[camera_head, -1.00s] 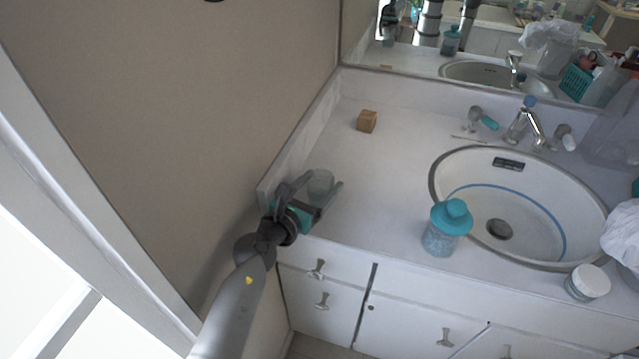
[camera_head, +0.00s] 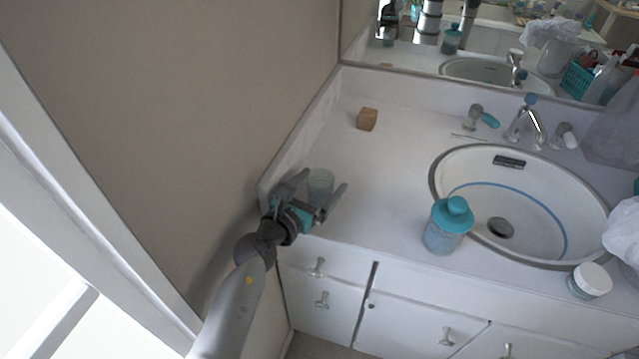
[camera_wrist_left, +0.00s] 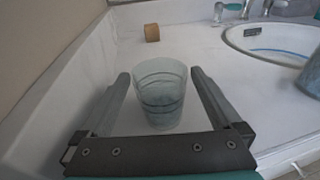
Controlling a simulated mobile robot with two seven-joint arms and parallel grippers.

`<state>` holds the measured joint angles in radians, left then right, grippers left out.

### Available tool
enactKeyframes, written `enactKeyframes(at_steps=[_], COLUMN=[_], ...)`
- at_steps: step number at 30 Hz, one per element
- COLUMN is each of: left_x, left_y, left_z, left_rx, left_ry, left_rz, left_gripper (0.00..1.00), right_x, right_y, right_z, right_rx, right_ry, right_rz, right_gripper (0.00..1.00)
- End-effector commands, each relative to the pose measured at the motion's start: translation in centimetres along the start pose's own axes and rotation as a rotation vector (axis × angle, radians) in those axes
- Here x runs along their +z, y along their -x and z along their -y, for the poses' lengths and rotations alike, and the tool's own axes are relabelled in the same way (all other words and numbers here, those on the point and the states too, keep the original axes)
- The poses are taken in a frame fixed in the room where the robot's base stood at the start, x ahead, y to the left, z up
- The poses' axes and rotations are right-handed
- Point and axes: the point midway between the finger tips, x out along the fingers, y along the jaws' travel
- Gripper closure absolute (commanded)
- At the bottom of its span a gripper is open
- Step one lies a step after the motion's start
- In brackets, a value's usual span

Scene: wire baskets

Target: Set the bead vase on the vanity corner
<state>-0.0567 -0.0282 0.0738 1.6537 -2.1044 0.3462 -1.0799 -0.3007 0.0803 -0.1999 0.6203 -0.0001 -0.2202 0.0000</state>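The bead vase appears to be the clear, greenish glass cup (camera_head: 320,182) standing upright at the counter's front left corner. It also shows in the left wrist view (camera_wrist_left: 160,92), with dark bands around it. My left gripper (camera_head: 322,186) is open, with one finger on each side of the vase. In the left wrist view the fingers (camera_wrist_left: 158,78) stand apart from the glass, with a gap on both sides. The white vanity counter (camera_head: 375,170) lies under the vase. My right gripper does not show.
A small wooden block (camera_head: 367,119) sits toward the back left. A teal-lidded jar (camera_head: 447,226) stands in front of the sink (camera_head: 480,165). A white-lidded jar (camera_head: 590,282) is at the front right. The wall and low side ledge (camera_head: 300,150) border the left. The counter's middle left is clear.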

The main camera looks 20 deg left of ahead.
Motion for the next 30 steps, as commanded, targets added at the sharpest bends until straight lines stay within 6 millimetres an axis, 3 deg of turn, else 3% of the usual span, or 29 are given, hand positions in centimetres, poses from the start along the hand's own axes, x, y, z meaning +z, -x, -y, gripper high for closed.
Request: enactKeyframes(at_steps=[17,30], left_x=[-0.1,-0.1], left_y=[0.1,1.8], left_z=[0.0,0.0], left_rx=[0.0,0.0], left_ry=[0.0,0.0], left_rz=[-0.002,-0.002], left_gripper=[0.0,0.0], right_x=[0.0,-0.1], right_y=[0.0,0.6], right_z=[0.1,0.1], right_rx=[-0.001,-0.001], right_ry=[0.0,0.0], right_rz=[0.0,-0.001], right_gripper=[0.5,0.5])
